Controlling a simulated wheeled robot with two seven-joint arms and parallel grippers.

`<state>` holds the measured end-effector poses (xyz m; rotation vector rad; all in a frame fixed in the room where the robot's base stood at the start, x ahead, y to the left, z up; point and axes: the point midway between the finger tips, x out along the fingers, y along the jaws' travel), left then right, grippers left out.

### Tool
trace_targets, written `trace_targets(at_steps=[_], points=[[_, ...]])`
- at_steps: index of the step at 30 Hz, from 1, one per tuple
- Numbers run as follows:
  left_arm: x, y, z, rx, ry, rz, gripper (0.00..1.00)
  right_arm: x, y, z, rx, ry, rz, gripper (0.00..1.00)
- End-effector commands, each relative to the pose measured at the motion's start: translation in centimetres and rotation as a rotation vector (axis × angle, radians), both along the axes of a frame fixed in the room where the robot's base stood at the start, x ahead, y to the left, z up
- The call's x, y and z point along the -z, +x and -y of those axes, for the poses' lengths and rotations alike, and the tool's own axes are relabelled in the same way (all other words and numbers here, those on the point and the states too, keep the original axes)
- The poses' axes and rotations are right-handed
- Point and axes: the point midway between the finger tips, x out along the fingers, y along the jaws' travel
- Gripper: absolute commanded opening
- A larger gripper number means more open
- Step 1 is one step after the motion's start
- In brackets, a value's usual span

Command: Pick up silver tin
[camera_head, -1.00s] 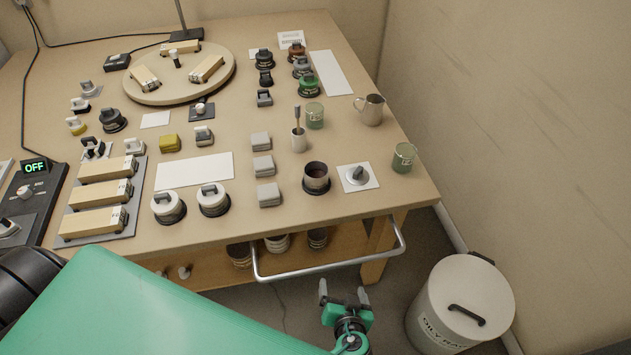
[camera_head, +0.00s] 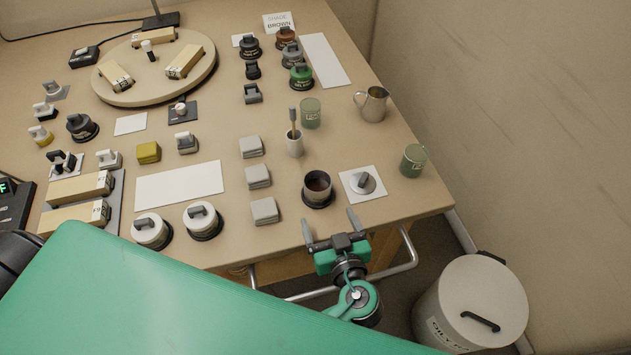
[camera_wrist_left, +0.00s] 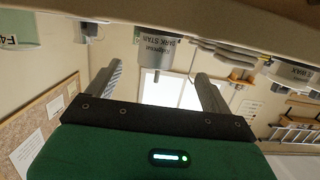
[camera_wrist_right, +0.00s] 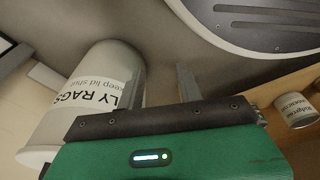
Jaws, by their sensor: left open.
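In the left wrist view, a silver tin (camera_wrist_left: 155,50) labelled DARK STAIN shows inverted between the fingers and appears to be the same tin. My left gripper (camera_head: 330,221) is open and empty at the bench's front edge, just in front of the tin and not touching it. My right gripper (camera_wrist_right: 160,85) has its fingers apart with nothing between them; it is out of the head view.
A white card with a grey knob (camera_head: 364,183) lies right of the tin; a cup with a brush (camera_head: 295,142) stands behind it. Grey blocks (camera_head: 264,211) lie left. A metal rail (camera_head: 408,255) runs below the bench edge. An oily-rags bin (camera_head: 470,302) stands on the floor.

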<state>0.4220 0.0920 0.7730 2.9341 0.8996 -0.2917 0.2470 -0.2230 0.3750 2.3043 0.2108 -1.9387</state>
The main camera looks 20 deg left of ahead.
Motion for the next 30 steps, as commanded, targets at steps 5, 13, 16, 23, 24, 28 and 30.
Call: trace_targets(at_steps=[5, 13, 16, 23, 24, 28, 30], points=[[0.4, 3.1, -2.1, -0.001, 0.003, 0.002, 0.84, 1.3, -1.1, 0.4, -0.003, -0.005, -0.004, 0.36], [1.2, 5.2, -3.4, 0.001, 0.001, 0.000, 0.84, 2.5, -1.9, 0.7, -0.005, -0.007, -0.003, 0.36], [1.4, 5.7, -3.7, 0.001, 0.002, 0.000, 0.84, 2.9, -2.3, 0.9, -0.006, -0.008, -0.005, 0.36], [2.2, 8.1, -4.9, 0.000, 0.003, 0.001, 0.84, 4.6, -4.3, 1.6, -0.010, -0.014, -0.010, 0.36], [2.4, 8.5, -5.2, 0.001, 0.002, 0.000, 0.84, 4.9, -4.6, 1.7, -0.011, -0.015, -0.008, 0.36], [2.7, 9.3, -5.8, 0.002, 0.001, -0.001, 0.84, 5.4, -5.1, 1.9, -0.013, -0.016, -0.008, 0.36], [2.8, 9.5, -5.9, 0.001, 0.001, -0.002, 0.84, 5.5, -5.2, 2.0, -0.013, -0.016, -0.008, 0.36]])
